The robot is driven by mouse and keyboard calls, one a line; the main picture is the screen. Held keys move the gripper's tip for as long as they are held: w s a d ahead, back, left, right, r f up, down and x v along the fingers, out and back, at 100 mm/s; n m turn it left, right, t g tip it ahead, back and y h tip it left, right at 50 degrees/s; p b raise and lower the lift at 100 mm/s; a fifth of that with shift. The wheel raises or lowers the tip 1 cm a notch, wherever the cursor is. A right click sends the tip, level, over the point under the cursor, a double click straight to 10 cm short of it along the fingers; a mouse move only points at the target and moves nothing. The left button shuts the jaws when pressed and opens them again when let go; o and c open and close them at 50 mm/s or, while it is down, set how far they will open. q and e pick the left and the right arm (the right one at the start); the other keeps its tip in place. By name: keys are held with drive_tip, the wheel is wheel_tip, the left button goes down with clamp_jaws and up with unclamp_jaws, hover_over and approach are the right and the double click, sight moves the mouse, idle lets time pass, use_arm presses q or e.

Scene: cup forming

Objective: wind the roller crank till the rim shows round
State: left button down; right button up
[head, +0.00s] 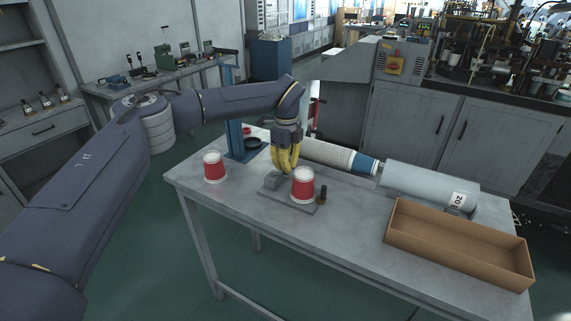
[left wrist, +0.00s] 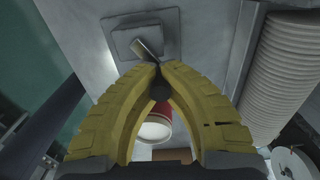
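The rim roller is a grey block (head: 272,181) on a flat plate (head: 300,207) on the table; it also shows in the left wrist view (left wrist: 122,40). A red and white cup (head: 303,187) stands at it, and its pale opening shows between my fingers in the left wrist view (left wrist: 156,130). Whether its rim is round is too small to tell. My left gripper (head: 283,170) reaches down from above, beside the cup. Its yellow fingertips meet around the crank (left wrist: 147,50), with a dark round handle end (left wrist: 160,92) between the fingers. My right gripper is out of view.
Another red and white cup (head: 214,168) stands at the table's left. A ribbed white stack (head: 325,154) and a grey cylinder (head: 425,182) lie along the back. An open cardboard box (head: 455,252) sits at the right. A small dark cylinder (head: 323,194) stands beside the cup.

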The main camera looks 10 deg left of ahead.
use_arm(q)
drive_tip(key=m, duration=0.1)
drive_tip(key=s+m, duration=0.1)
drive_tip(key=m, duration=0.3)
drive_tip(key=shift+s+a, duration=0.15)
drive_tip(key=shift+s, duration=0.2)
drive_tip(key=shift+m, duration=0.4)
drive_tip(key=c, duration=1.3)
unclamp_jaws()
drive_tip(key=shift+s, duration=0.1)
wheel_tip(320, 180, up, 12)
